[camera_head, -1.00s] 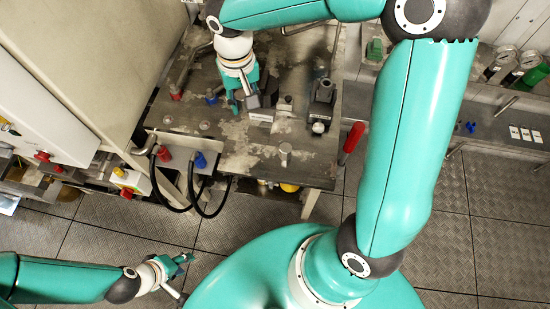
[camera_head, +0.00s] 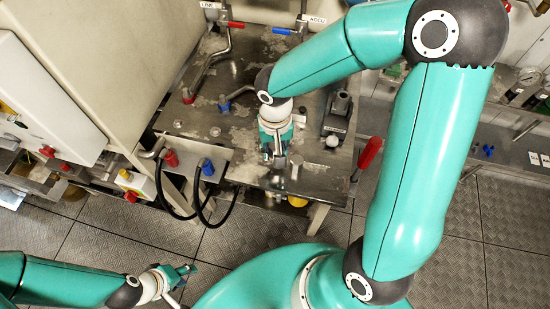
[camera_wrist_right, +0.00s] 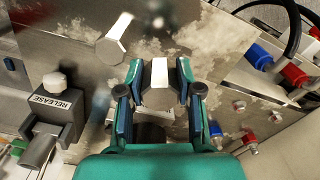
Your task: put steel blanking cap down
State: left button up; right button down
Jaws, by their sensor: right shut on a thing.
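My right gripper (camera_head: 273,157) is over the front part of the steel bench. In the right wrist view its fingers (camera_wrist_right: 160,82) are shut on a steel blanking cap (camera_wrist_right: 159,72), a bright metal piece with a faceted end. I cannot tell whether the held cap touches the bench top. A similar steel piece (camera_wrist_right: 116,38) stands on the bench close by, apart from the fingers; the head view shows it just right of the gripper (camera_head: 295,166). My left gripper (camera_head: 185,275) is low at the left over the floor, apparently open and empty.
A dark RELEASE block (camera_head: 338,118) stands right of the gripper. A red handle (camera_head: 369,152) is at the bench's right edge. Red (camera_head: 170,157) and blue (camera_head: 207,167) hose fittings are at the front left. Bent pipes (camera_head: 210,62) stand farther back.

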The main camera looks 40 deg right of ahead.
jog(key=shift+f, duration=2.5)
jog(key=shift+f+b, duration=0.15)
jog(key=shift+b, duration=0.2)
jog(key=c, duration=1.1)
grip_release()
jog(key=shift+o, duration=0.2)
notch_tip(320, 180, up, 12)
jog(key=shift+r+p, duration=0.2)
jog(key=shift+p, duration=0.3)
jog(key=shift+f, duration=0.1)
